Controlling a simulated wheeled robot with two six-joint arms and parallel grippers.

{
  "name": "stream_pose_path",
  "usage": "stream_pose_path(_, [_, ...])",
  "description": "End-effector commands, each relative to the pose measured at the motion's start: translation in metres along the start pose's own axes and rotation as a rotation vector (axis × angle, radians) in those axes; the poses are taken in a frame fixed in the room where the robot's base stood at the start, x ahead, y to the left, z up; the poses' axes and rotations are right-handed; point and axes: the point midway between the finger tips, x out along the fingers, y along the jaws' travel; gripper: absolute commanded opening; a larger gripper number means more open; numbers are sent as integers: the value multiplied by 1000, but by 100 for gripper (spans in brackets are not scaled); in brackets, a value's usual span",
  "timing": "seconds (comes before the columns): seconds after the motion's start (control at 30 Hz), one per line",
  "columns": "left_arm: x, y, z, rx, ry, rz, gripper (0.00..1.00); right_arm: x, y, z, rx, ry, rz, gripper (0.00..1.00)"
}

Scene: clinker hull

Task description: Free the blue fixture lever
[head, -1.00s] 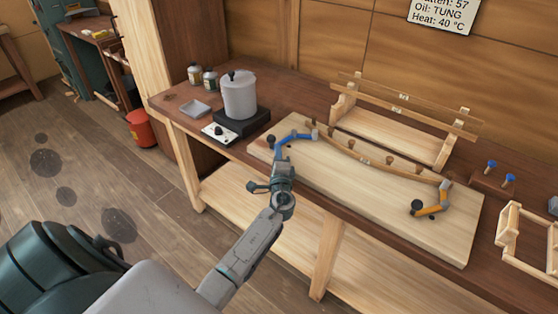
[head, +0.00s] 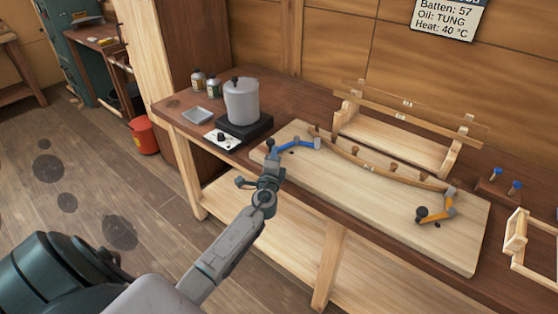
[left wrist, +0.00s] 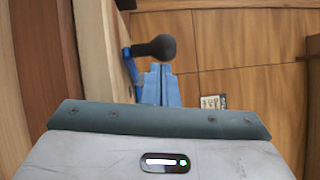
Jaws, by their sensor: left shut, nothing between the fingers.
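The blue fixture lever (head: 298,143) lies at the left end of the pale board (head: 378,222). Its black knob (head: 270,143) points left, and its other end is at the left end of the bent batten (head: 365,165). My left gripper (head: 273,160) is shut and empty, just in front of the lever near the knob. In the left wrist view the black knob (left wrist: 156,47) and part of the blue lever (left wrist: 130,68) show just beyond the shut fingertips (left wrist: 160,70). I cannot tell whether they touch. My right gripper is not in view.
An orange lever (head: 440,208) lies at the batten's right end. A pot (head: 242,100) stands on a black heater (head: 243,127) left of the board. A wooden rack (head: 395,145) stands behind. Blue-topped pegs (head: 515,187) and a wooden frame (head: 515,235) are at the right.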

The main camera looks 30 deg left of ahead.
Motion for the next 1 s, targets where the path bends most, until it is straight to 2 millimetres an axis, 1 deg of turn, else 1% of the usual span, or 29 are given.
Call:
stream_pose_path(0.03, [2,7,6,1,35,-7,0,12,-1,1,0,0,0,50])
stream_pose_path(0.17, [9,9,16,-13,128,-21,0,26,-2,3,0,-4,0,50])
stream_pose_path(0.33, [19,11,27,-28,236,-35,0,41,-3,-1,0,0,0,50])
stream_pose_path(0.4, [22,11,30,-34,273,-39,0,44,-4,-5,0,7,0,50])
stream_pose_path(0.5, [26,11,33,-37,271,-38,0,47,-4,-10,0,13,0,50])
stream_pose_path(0.7, [32,10,37,-38,269,-38,0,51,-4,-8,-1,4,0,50])
stream_pose_path(1.0, [33,9,39,-37,267,-38,0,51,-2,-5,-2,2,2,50])
